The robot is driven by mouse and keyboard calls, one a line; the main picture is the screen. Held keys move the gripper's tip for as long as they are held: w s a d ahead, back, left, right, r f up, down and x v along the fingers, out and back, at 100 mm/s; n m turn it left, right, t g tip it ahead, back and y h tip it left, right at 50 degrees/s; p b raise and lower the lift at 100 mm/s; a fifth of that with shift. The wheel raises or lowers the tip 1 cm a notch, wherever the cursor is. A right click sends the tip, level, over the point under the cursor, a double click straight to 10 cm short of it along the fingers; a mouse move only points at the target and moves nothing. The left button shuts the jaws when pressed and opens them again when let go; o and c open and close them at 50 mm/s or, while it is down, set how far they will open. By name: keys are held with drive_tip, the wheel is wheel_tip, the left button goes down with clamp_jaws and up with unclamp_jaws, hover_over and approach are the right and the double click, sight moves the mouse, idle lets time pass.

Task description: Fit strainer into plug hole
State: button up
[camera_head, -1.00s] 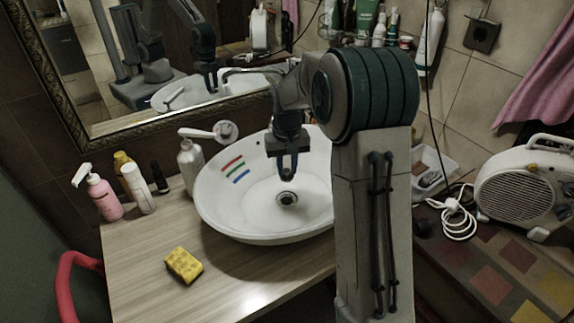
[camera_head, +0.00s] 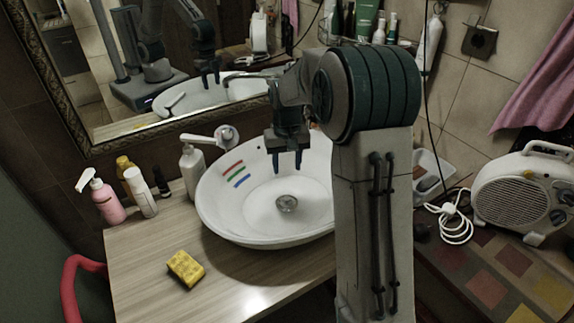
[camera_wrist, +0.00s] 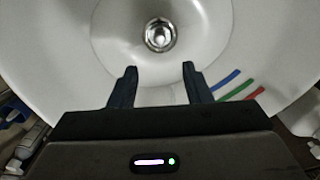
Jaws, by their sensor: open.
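The strainer (camera_head: 287,204) is a small round metal piece at the plug hole in the bottom of the white vessel basin (camera_head: 228,222). In the wrist view the strainer (camera_wrist: 160,35) shows as a shiny disc ahead of my fingertips, apart from them. It covers the plug hole; I cannot tell whether it sits fully flush. My gripper (camera_head: 288,170) is open and empty, pointing down above the basin floor. Both fingers of my gripper (camera_wrist: 157,72) show spread apart in the wrist view.
A yellow sponge (camera_head: 185,269) lies on the wooden counter (camera_head: 150,250). Bottles, including a pink pump bottle (camera_head: 106,203), stand at the left. A fan heater (camera_head: 522,195) stands at the right. Coloured stripes mark the basin's inner wall.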

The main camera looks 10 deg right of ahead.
wheel_tip(320, 180, up, 4)
drive_tip(key=shift+r+p, duration=0.1)
drive_tip(key=shift+p, duration=0.9)
drive_tip(key=s+r+t, duration=0.1)
drive_tip(key=s+r, duration=0.3)
drive_tip(key=s, duration=0.3)
drive_tip(key=s+r+t, duration=0.1)
drive_tip(key=s+r, duration=0.3)
drive_tip(key=s, duration=0.4)
drive_tip(key=s+t+b, duration=0.1)
drive_tip(key=s, duration=1.2)
drive_tip(key=shift+f+t, duration=0.4)
drive_tip(key=shift+f, duration=0.05)
